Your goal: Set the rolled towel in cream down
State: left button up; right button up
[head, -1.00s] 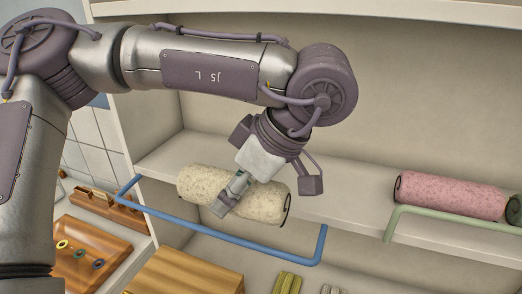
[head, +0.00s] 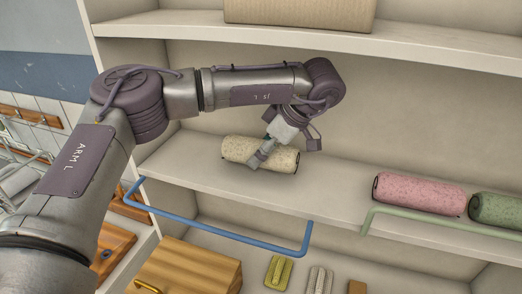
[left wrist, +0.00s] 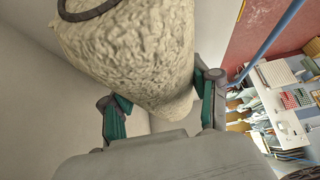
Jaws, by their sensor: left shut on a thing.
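The cream rolled towel (head: 238,149) lies level over the shelf, behind the blue rail. My left gripper (head: 262,157) is shut on it near its right half, coming down from above. In the left wrist view the towel (left wrist: 135,50) fills the space between the two teal-padded fingers of the gripper (left wrist: 160,90). The towel is at or just above the shelf board (head: 330,183); I cannot tell whether it touches. My right gripper is not in view.
A blue rail (head: 215,228) runs along the shelf's front edge at left. A pink rolled towel (head: 420,191) and a green one (head: 495,209) lie to the right behind a green rail (head: 440,224). The shelf between cream and pink is clear. A wooden box (head: 185,268) stands below.

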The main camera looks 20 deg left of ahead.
pick_arm(q)
jog(key=shift+f, duration=0.5)
jog(key=shift+w+a+f, duration=0.1)
jog(key=shift+f, duration=0.25)
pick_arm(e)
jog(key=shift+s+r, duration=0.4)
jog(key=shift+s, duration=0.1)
pick_arm(q)
jog(key=shift+f, duration=0.1)
jog(key=o, duration=1.3)
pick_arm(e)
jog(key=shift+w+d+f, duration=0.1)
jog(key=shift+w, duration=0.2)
